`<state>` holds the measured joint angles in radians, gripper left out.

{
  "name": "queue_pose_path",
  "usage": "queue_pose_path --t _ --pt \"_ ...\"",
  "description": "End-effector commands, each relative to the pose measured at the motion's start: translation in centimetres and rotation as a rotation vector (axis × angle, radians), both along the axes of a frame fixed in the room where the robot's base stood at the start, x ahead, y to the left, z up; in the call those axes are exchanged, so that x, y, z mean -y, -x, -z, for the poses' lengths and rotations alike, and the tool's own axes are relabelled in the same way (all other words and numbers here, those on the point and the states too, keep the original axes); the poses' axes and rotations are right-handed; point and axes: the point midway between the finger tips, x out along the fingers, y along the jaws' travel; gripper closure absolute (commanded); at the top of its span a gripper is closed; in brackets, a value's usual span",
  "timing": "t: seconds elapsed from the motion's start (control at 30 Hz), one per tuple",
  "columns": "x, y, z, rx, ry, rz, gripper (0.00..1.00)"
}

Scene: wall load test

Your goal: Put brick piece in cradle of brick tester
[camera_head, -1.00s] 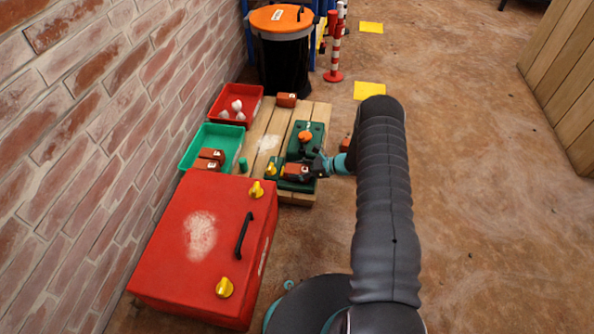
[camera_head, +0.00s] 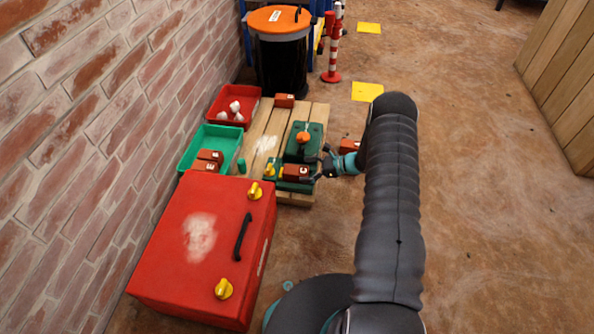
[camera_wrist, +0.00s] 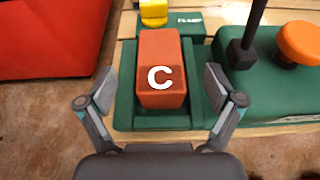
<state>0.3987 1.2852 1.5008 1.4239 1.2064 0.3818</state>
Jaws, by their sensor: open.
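The brick piece (camera_wrist: 162,70), orange-red with a white C, sits between the green side walls of the cradle (camera_wrist: 125,108) in the wrist view. In the head view the brick piece (camera_head: 297,170) sits at the near end of the green brick tester (camera_head: 298,149). My gripper (camera_wrist: 159,86) is open, one finger on each side of the brick, with visible gaps and nothing held. In the head view my gripper (camera_head: 318,170) is just right of the brick. The underside of the brick is hidden.
A red box (camera_head: 165,235) with yellow knobs stands in front. A green tray (camera_head: 231,137) with bricks and a red tray (camera_head: 214,109) lie left of the wooden pallet (camera_head: 259,127). Other bricks lie at the back (camera_head: 284,100) and right (camera_head: 349,146). Floor to the right is clear.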

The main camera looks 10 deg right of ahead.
Motion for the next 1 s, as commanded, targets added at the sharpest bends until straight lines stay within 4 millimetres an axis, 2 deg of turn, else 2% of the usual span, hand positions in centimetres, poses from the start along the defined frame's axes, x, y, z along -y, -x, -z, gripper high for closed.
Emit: queue_pose_path --t 0.1,0.3,0.57,0.67,0.73,1.0 --pt "2.3 0.8 -1.1 0.002 0.002 0.003 0.08" --pt "5.1 2.0 -2.3 0.002 0.001 0.001 0.08" --pt "6.4 2.7 -3.4 0.006 0.008 -0.009 0.08" --pt "6.1 2.6 -5.1 0.024 0.034 -0.041 0.08" --pt "5.6 2.7 -6.8 0.045 0.064 -0.079 0.08" --pt "3.0 3.8 -15.0 0.149 0.218 -0.263 0.08"
